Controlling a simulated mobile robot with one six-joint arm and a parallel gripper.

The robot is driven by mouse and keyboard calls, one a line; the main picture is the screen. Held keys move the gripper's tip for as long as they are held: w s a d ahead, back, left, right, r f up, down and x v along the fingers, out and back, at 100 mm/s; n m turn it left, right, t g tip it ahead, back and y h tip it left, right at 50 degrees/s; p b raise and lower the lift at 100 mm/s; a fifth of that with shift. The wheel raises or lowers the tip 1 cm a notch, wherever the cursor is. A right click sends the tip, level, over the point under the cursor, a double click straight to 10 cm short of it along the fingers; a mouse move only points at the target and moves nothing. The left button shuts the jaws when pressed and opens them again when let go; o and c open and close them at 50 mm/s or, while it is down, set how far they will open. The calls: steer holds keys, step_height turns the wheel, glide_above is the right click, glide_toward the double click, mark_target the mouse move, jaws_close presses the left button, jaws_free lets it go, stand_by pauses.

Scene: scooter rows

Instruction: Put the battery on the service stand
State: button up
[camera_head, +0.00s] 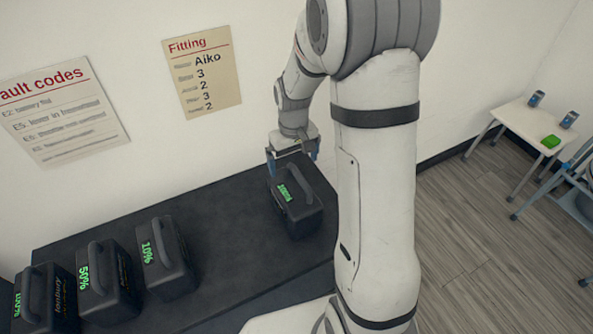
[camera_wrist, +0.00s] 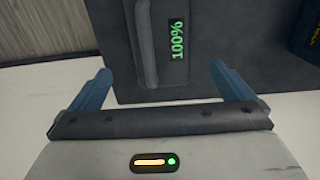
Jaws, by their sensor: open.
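A black battery (camera_head: 301,212) with a top handle and a green readout stands upright at the right end of the dark bench top. My gripper (camera_head: 292,168) is just behind and above it. In the wrist view the battery's readout shows 100% on its dark top (camera_wrist: 218,50), beside the handle (camera_wrist: 147,40). My gripper (camera_wrist: 161,74) is open there, its blue fingers spread with nothing held. Whether the fingers touch the battery cannot be told. I cannot identify the service stand in either view.
The dark bench (camera_head: 220,230) also holds a 10% battery (camera_head: 168,265), a 50% battery (camera_head: 108,285) and a partly cut-off battery (camera_head: 42,300). Posters hang on the wall behind. A small white table (camera_head: 520,128) with small items and a chair stand at right.

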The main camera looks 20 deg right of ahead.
steer(key=s+r+m+t, duration=0.1)
steer(key=s+r, duration=0.6)
steer(key=s, duration=0.3)
steer(key=s+r+m+t, duration=0.1)
steer(key=s+r, duration=0.6)
steer(key=s, duration=0.2)
steer(key=shift+s+a+r+t, duration=0.15)
steer(key=shift+s+a+t, duration=0.15)
steer(key=shift+s+a, duration=0.1)
steer(key=shift+r+p, duration=0.6)
steer(key=shift+r, duration=0.05)
steer(key=shift+f, duration=0.2)
